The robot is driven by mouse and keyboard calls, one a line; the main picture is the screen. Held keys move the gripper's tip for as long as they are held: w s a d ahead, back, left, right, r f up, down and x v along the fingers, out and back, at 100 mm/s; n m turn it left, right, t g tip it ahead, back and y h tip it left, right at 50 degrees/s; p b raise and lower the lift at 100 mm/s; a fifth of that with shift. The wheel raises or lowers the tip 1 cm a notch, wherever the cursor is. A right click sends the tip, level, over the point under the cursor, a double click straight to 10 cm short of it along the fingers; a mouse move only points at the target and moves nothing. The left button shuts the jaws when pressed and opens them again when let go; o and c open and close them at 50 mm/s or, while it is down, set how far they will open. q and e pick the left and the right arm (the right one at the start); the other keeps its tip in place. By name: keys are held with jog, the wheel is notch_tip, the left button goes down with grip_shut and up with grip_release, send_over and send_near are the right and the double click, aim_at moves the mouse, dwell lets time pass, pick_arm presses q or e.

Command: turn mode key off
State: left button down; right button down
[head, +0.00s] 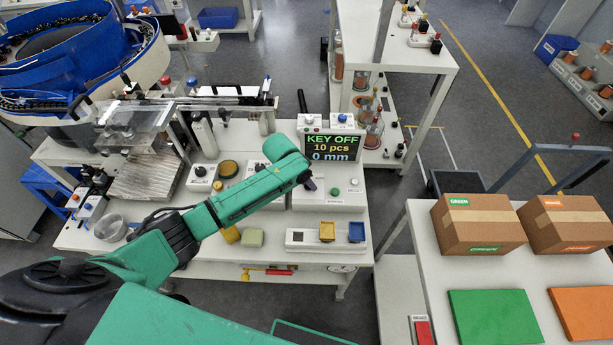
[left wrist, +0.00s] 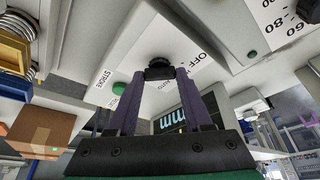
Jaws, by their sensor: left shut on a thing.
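The display (head: 332,149) at the back of the bench reads "KEY OFF", "10 pcs" and "0 mm". My left gripper (head: 309,184) reaches over the bench to the white control box (head: 345,198) below the display. In the left wrist view, its purple fingers are shut on the black mode key (left wrist: 159,63). The fingertips sit on both sides of it, close to the panel face. The labels "OFF", "AUTO" and "STROKE" show on the panel (left wrist: 125,65) around the key. In the head view my arm and gripper largely hide the key. My right gripper is in neither view.
A green button (head: 334,191) is right beside the gripper. A white tray with yellow and blue bins (head: 327,232) lies in front of the box. Cardboard boxes (head: 478,224) stand on the right table. A blue bowl feeder (head: 80,60) is at the back left.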

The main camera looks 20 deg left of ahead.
pick_arm(q)
jog(key=shift+w+r, duration=0.1)
jog(key=shift+r, duration=0.05)
dwell(0.3)
jog(key=shift+c, duration=1.6)
grip_release()
jog(key=b+v, duration=0.1)
jog(key=v, duration=1.3)
jog(key=shift+s+r, duration=0.2)
jog(key=shift+s, duration=0.05)
jog(key=shift+d, duration=0.1)
